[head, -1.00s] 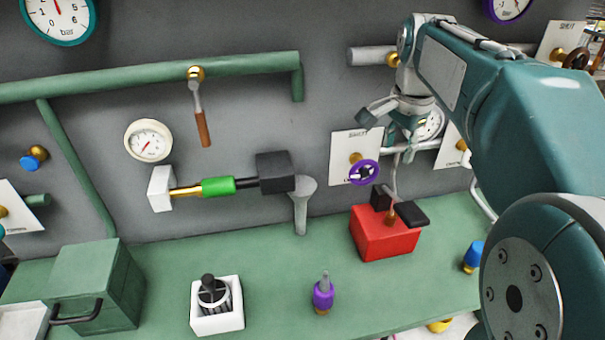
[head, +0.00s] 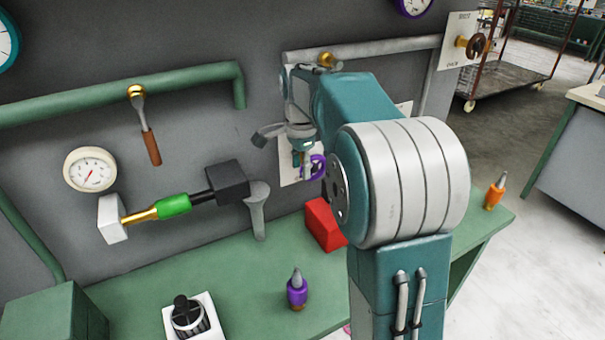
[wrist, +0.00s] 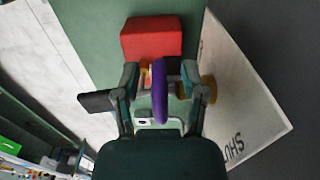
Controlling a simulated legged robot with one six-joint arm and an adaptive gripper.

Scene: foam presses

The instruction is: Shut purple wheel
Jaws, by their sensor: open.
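The purple wheel (head: 318,167) is on a white wall plate (head: 287,170) in the head view, partly hidden by my arm. In the wrist view the purple wheel (wrist: 160,90) shows edge-on, between the two fingers of my gripper (wrist: 162,85). The fingers are open, one on each side of the wheel; I cannot tell whether either touches it. The white plate (wrist: 245,105) with its "SHUT" lettering stands to the right in the wrist view. In the head view my gripper (head: 302,170) is small and close against the wheel.
A red block (head: 324,224) sits on the green bench (head: 250,270) below the wheel. A purple-bodied tool (head: 297,290) and an orange one (head: 495,192) stand on the bench. A grey pipe (head: 390,47) runs above my gripper. A brown wheel (head: 478,45) is at upper right.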

